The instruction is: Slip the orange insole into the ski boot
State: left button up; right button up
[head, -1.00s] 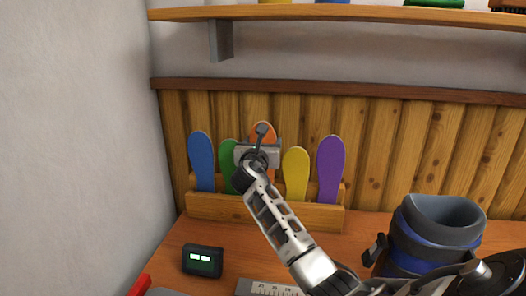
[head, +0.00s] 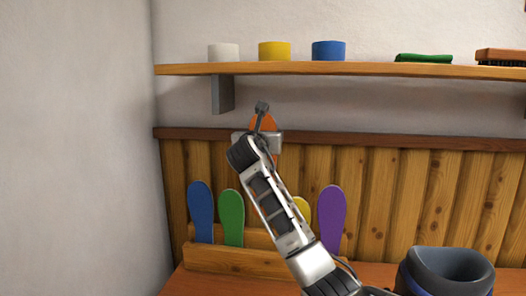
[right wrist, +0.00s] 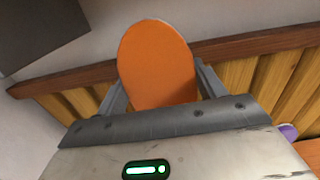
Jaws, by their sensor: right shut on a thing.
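The orange insole (head: 264,123) is upright in my right gripper (head: 263,138), raised above the wooden rack (head: 235,259). In the right wrist view the insole (right wrist: 157,62) stands between the two fingers of my right gripper (right wrist: 158,95), which is shut on it. The arm hides part of the insole in the head view. The ski boot (head: 445,270), dark grey with a blue part, stands at the lower right with its open top showing; its lower part is out of frame. My left gripper is not in view.
Blue (head: 201,212), green (head: 231,216), yellow (head: 302,209) and purple (head: 332,217) insoles stand in the rack. A shelf (head: 350,69) above holds tape rolls, a green pad (head: 424,58) and a brush (head: 500,56). A grey bracket (head: 222,94) hangs under it.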

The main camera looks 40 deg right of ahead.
jog(key=shift+r, duration=0.5)
